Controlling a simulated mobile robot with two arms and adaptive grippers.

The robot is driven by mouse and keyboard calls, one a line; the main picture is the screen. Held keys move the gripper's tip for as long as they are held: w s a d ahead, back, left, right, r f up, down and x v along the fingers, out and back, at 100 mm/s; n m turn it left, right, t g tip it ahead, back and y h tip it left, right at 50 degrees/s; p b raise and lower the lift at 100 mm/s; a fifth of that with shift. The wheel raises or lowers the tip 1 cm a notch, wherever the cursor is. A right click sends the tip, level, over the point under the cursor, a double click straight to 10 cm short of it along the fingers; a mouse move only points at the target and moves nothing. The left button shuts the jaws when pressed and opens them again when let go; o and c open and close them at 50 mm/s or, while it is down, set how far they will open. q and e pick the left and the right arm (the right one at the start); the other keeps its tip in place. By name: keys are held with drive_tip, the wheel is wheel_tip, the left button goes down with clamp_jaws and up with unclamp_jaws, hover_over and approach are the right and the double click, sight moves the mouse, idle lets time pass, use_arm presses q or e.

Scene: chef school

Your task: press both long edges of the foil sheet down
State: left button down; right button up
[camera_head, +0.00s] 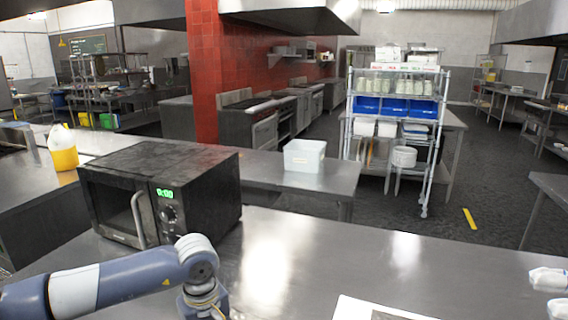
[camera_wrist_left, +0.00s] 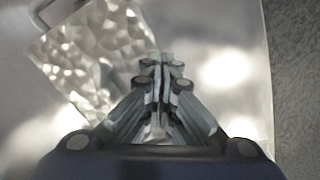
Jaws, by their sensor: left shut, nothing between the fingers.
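A crinkled, shiny foil sheet (camera_wrist_left: 85,45) lies at the upper left of the left wrist view. A thin dark rim shows at its top left corner, and its lower part is hidden behind my gripper. My left gripper (camera_wrist_left: 160,62) is shut and empty, with its fingertips over or beside the foil's right side. I cannot tell whether they touch it. In the head view my left arm comes in at lower left and its fingers are below the frame. My right gripper is in neither view.
A black microwave (camera_head: 158,192) stands on the steel counter (camera_head: 300,262) close to my left arm. A white-edged flat item (camera_head: 350,306) shows at the bottom edge. White bottle-like items (camera_head: 548,279) lie at right. The counter's middle is clear. A white bin (camera_head: 304,156) stands beyond.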

use_arm(q)
drive_tip(key=shift+s+f, duration=0.1)
drive_tip(key=shift+f, duration=0.05)
drive_tip(key=shift+r+p, duration=0.35)
drive_tip(key=shift+r, duration=0.45)
drive_tip(key=shift+r+p, duration=1)
drive_tip(key=shift+r, duration=1.8)
